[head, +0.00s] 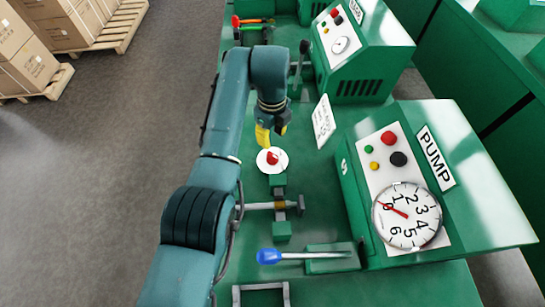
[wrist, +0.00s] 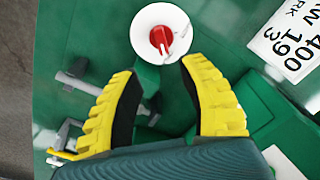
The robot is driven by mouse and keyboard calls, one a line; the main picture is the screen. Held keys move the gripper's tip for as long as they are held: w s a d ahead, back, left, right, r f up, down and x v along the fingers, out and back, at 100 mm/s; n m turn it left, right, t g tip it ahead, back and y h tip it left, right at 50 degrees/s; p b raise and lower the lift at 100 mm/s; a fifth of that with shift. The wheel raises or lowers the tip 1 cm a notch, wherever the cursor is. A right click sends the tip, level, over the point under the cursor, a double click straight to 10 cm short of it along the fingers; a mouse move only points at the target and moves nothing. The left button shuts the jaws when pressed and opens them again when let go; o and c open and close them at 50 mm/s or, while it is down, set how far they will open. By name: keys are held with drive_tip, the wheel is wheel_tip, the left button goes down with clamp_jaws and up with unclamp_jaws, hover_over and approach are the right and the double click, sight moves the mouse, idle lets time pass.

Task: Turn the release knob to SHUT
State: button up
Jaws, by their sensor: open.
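The release knob is a small red knob (head: 272,158) on a round white plate on the green machine bed. In the wrist view the red knob (wrist: 161,37) shows near the top centre, with a pale mark at its lower edge. I cannot read any SHUT marking on the plate. My gripper (head: 271,134) has yellow fingers and hangs just above and behind the knob in the head view. In the wrist view my gripper (wrist: 158,66) is open and empty, its fingertips spread just below the knob, one overlapping the plate's lower right edge.
A green PUMP cabinet (head: 436,157) stands right, with buttons and a dial (head: 407,215). A blue-handled lever (head: 270,256) and a metal crossbar (head: 270,206) lie nearer. A tilted white label (head: 323,121) stands beside the knob. Cartons (head: 28,62) sit on pallets far left.

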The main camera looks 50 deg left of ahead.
sight(272, 155)
wheel_tip(272, 155, down, 10)
drive_tip(key=shift+w+f+b, duration=0.1)
drive_tip(key=shift+f+b, duration=0.1)
drive_tip(key=shift+b, duration=0.95)
drive_tip(key=shift+c, duration=0.4)
clamp_jaws()
